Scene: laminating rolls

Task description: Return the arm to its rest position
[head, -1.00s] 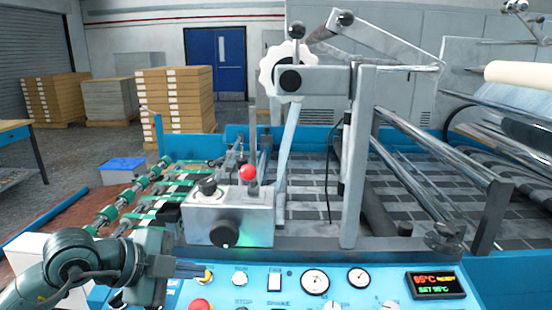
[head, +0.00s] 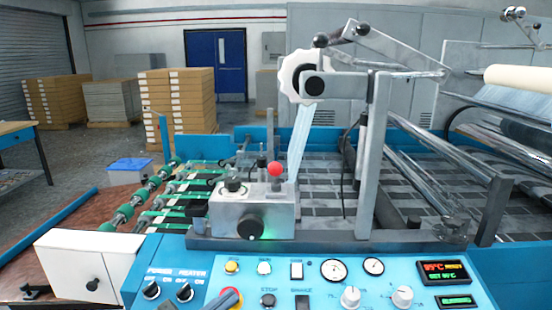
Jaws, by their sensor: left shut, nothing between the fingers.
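My left gripper (head: 228,297) shows only as a small grey tip at the bottom edge of the head view, over the red button on the control panel (head: 330,285). It looks shut and empty. The rest of the left arm is out of view below. My right gripper is not in view.
The laminator's grey box with a red knob (head: 275,169) stands behind the panel. The white toothed wheel (head: 304,77) and grey uprights rise above it. Green rollers (head: 125,213) and a white drawer box (head: 85,265) are at left. Stacked boxes stand farther back.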

